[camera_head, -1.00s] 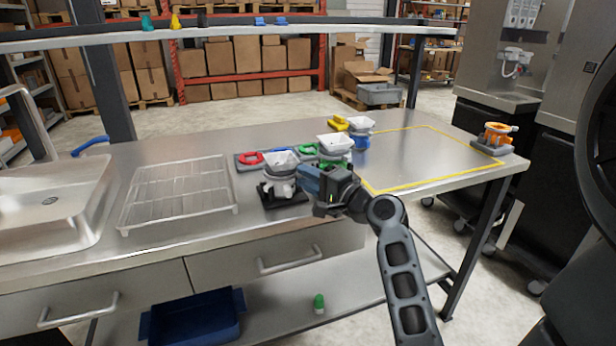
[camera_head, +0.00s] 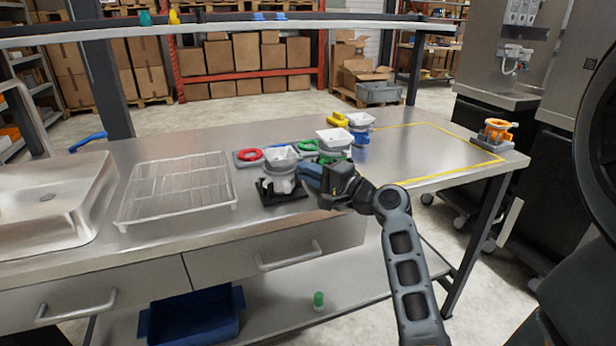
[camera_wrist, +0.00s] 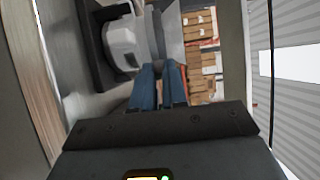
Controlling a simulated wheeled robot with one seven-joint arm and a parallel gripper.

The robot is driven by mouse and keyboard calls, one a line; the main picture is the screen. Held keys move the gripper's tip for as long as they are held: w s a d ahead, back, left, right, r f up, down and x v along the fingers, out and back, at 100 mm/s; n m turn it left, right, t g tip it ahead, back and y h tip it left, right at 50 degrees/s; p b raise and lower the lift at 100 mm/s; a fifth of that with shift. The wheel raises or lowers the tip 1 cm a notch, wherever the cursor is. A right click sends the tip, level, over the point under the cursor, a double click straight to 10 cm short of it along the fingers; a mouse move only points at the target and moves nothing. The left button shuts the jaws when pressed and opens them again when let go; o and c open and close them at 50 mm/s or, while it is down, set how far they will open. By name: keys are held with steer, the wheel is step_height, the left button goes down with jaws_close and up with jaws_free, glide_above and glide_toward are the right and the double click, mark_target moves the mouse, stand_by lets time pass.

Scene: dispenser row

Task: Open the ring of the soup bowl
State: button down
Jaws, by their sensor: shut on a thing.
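The soup bowl is most likely the white square-mouthed vessel (camera_head: 281,158) on a black base (camera_head: 283,192), at the front middle of the steel table. A grey-white band, apparently its ring (camera_head: 279,181), goes around its lower body. My gripper (camera_head: 303,170) reaches in from the right at the vessel's side. In the wrist view its blue fingers (camera_wrist: 158,76) are close together on a thin grey part beside the white body (camera_wrist: 122,44). I take this part to be the ring's tab; most of it is hidden between the fingers.
Behind stand a white-topped green unit (camera_head: 334,140) and a white-topped blue one (camera_head: 359,124). A red ring (camera_head: 249,155) lies left. A wire rack (camera_head: 178,190) is further left. A yellow-outlined area (camera_head: 440,150) is clear; an orange-topped unit (camera_head: 495,131) stands beyond it.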

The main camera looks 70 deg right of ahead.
steer(key=c, duration=1.4)
jaws_free()
steer(key=shift+b+v, duration=0.5)
steer(key=shift+v, duration=3.4)
steer(key=shift+d, duration=0.1)
